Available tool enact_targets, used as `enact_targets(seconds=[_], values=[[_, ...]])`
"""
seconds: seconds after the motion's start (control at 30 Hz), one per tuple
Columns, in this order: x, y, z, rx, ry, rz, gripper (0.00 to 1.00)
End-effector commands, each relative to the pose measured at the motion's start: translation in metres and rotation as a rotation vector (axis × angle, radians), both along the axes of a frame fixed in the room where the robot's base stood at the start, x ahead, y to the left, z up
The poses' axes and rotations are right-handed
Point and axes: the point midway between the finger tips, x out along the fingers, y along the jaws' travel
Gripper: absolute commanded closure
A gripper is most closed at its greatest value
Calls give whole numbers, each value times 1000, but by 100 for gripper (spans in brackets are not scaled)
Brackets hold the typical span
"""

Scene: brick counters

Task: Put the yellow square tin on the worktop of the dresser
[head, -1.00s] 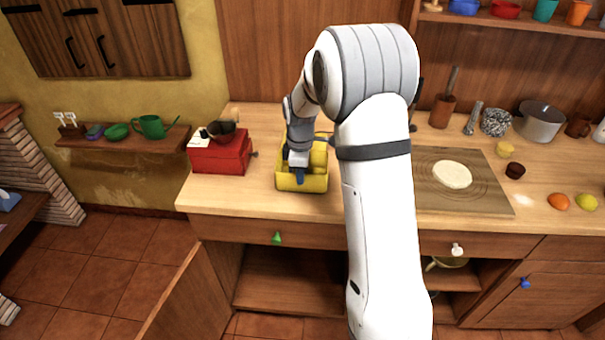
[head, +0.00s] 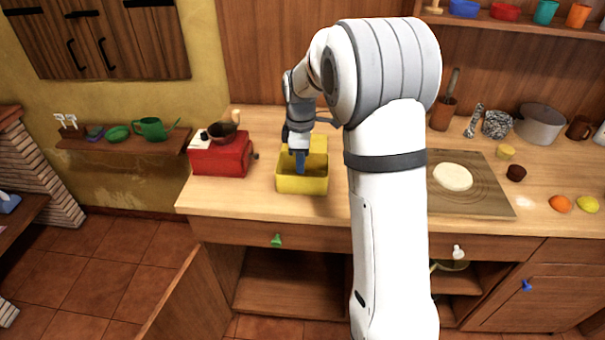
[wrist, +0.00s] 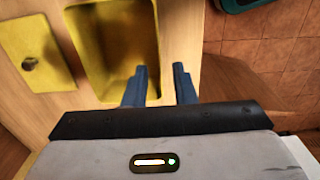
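The yellow square tin (head: 302,185) stands upright and open-topped on the wooden worktop (head: 240,203) of the dresser, near its front left. In the wrist view its hollow inside (wrist: 118,45) shows. A flat yellow piece with a round knob or hole (wrist: 30,55), perhaps its lid, lies beside it there. My gripper (head: 300,165) points down over the tin. In the wrist view its two blue fingers (wrist: 160,85) are apart, on either side of the line of one tin wall, with a gap between them. I cannot tell whether either finger touches the tin.
A red box-shaped grinder (head: 220,158) stands left of the tin. A board with dough (head: 453,177) lies to the right, partly behind my arm. A pot (head: 540,124), fruit and small cups are farther right. A cabinet door (head: 185,300) stands open below.

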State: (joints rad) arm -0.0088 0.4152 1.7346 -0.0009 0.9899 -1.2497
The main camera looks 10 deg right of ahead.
Motion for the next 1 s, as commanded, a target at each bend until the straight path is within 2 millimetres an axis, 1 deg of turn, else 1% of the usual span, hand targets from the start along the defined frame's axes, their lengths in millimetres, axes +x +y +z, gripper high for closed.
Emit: enact_targets(seconds=[0.03,0.1,0.2,0.37,0.47,0.57,0.67,0.7,0.73,0.77,0.8,0.87,0.9,0.97,1.0], values=[[1,0,11,0,-5,0,76],[1,0,25,0,-4,0,76],[1,0,41,0,-2,-1,76],[0,0,57,0,-2,-3,76],[-9,-1,66,0,-10,-39,76],[-33,-1,79,3,-32,-139,76],[-70,-2,94,10,-67,-300,76],[-88,-2,98,16,-81,-374,76],[-100,-2,101,21,-93,-428,76],[-113,-2,103,26,-103,-483,76],[-131,-2,105,34,-116,-557,76],[-157,-2,106,48,-137,-666,76],[-174,-2,106,59,-151,-739,76],[-199,-3,103,77,-169,-846,76],[-214,-3,101,89,-180,-912,76]])
